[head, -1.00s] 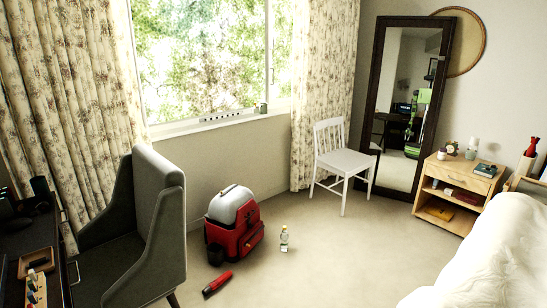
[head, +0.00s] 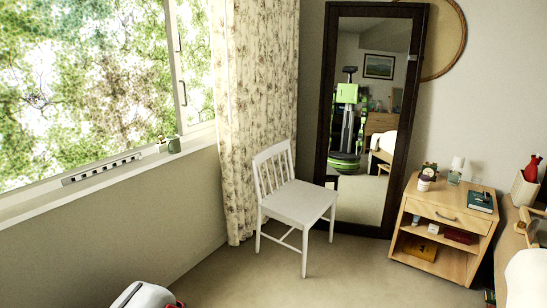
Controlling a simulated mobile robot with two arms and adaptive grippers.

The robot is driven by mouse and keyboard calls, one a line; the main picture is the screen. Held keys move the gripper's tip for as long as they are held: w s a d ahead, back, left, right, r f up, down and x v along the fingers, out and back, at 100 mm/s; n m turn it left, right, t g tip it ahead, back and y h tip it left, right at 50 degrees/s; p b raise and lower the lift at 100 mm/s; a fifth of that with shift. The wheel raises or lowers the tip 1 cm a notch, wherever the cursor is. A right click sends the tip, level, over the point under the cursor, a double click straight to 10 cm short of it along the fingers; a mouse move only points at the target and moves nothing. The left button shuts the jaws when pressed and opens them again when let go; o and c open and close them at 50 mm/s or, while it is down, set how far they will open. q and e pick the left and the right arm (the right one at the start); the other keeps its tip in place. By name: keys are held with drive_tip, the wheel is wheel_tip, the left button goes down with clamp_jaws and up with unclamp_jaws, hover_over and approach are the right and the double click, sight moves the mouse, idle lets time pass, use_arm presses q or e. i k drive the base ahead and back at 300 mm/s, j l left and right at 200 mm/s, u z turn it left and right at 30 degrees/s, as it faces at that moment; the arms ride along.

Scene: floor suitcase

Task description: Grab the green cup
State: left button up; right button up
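A small pale green cup (head: 174,146) stands on the window sill, near the right end beside the curtain. A small light-coloured item (head: 162,147) is just left of it; I cannot tell what it is. Neither of my grippers shows in the head view. My own green body is reflected in the mirror, too small to tell the gripper state.
The window sill (head: 115,169) runs along the left wall. A white chair (head: 298,202) stands before the mirror (head: 362,190). A wooden nightstand (head: 440,220) is at right. A red-and-white suitcase (head: 146,296) shows at the bottom edge. The floor between is clear.

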sight(173, 146)
drive_tip(key=i+l+z, duration=0.1)
drive_tip(key=i+z, duration=0.25)
drive_tip(key=i, duration=0.5)
drive_tip(key=i+j+z, duration=0.1)
drive_tip(key=i+z, duration=0.2)
drive_tip(key=i, duration=0.5)
drive_tip(key=i+j+u, duration=0.1)
drive_tip(key=i+u, duration=0.65)
drive_tip(key=i+l+u, duration=0.2)
drive_tip(key=i+u, duration=0.2)
